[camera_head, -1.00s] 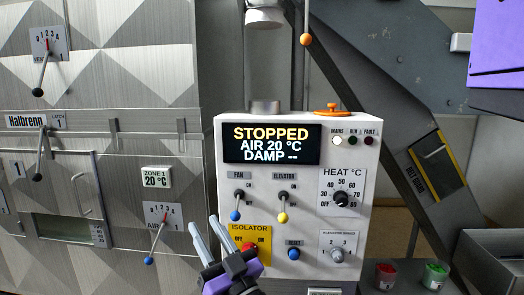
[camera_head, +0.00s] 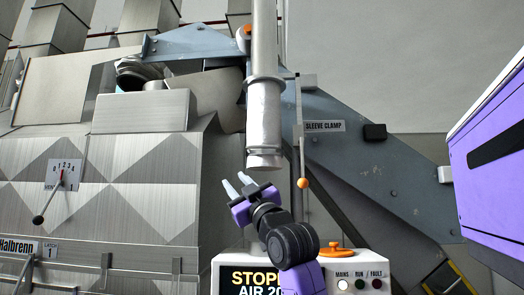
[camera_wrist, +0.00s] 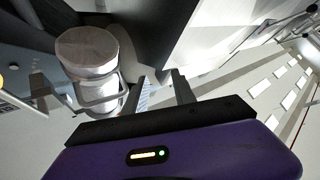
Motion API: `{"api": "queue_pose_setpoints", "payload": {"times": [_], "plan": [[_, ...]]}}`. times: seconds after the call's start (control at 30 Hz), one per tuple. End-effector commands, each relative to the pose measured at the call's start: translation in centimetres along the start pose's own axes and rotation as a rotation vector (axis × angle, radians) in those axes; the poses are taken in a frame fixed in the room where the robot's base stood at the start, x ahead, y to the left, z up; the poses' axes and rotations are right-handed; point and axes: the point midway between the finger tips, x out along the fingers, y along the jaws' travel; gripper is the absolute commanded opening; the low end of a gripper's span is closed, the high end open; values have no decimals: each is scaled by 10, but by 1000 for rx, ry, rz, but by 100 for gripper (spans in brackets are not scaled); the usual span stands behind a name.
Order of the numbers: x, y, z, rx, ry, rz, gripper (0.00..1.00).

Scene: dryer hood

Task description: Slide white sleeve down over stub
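The white sleeve (camera_head: 264,115) is an upright pale cylinder with a collar at top and bottom, around the vertical pipe (camera_head: 264,40). Its round lower end hangs in the air above the control box. In the wrist view the sleeve (camera_wrist: 100,95) shows at left, with its end disc toward the upper left. My gripper (camera_head: 236,183) is open, just left of and slightly below the sleeve's lower end. The wrist view shows the fingers (camera_wrist: 160,88) apart with nothing between them. The stub is not visible; my arm covers that part of the box top.
The sleeve clamp lever (camera_head: 300,140) hangs right of the sleeve, with an orange ball (camera_head: 302,183) at its end. An orange knob (camera_head: 335,249) sits on the control box (camera_head: 228,262).

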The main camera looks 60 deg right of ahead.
Motion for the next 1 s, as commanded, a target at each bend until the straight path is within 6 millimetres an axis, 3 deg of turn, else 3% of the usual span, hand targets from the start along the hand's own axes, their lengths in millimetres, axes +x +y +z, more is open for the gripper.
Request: {"api": "queue_pose_setpoints", "payload": {"times": [0.03,0.3,0.5,0.6,0.67,0.9,1.0], "plan": [[10,19,-18,-52,-5,2,32],[40,83,-84,-304,-97,-33,32],[46,122,-129,-528,-227,-92,32],[43,134,-142,-647,-326,-150,32],[38,137,-140,-718,-401,-206,32],[10,130,-96,-870,-613,-432,32],[3,128,-86,-902,-644,-479,32]]}}
